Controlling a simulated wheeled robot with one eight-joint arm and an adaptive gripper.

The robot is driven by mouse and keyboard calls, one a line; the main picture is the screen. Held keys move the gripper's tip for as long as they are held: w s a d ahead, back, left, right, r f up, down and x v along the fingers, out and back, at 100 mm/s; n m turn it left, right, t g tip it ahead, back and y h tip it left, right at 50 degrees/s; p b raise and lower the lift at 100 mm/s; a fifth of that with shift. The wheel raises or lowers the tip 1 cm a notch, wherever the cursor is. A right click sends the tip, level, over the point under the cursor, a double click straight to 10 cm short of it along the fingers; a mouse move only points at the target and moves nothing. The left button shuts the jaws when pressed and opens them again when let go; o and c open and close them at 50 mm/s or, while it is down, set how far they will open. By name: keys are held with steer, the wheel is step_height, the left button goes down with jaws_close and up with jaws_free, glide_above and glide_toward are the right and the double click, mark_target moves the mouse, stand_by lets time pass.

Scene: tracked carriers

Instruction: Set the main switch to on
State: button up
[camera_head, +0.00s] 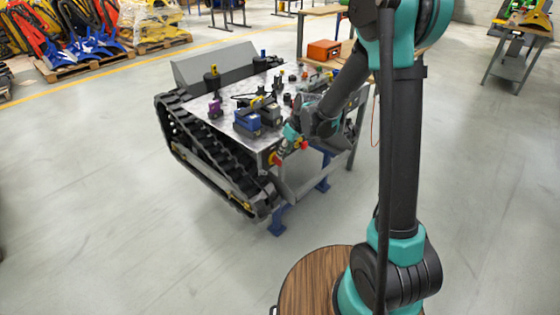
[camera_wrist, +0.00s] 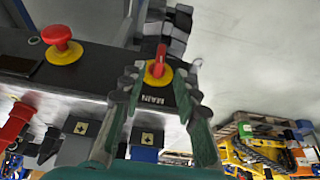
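The main switch (camera_wrist: 158,66) is a red rotary handle on a yellow round plate, beside a "MAIN" label in the wrist view. It stands on the dark panel (camera_wrist: 90,72) at the carrier's end. In the head view the switch (camera_head: 275,158) shows as a small red and yellow spot. My gripper (camera_wrist: 158,78) is open, with one finger on each side of the handle and visible gaps between. In the head view my gripper (camera_head: 283,147) is at the same panel. The handle lies roughly along the finger direction; whether it touches anything cannot be told.
A red mushroom button (camera_wrist: 57,38) on a yellow plate sits left of the switch in the wrist view. The tracked carrier (camera_head: 215,150) bears several devices on its top, including a blue and grey block (camera_head: 248,122). The floor in front is clear.

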mark_target(280, 166)
steer(key=shift+x, duration=3.45)
jaws_close()
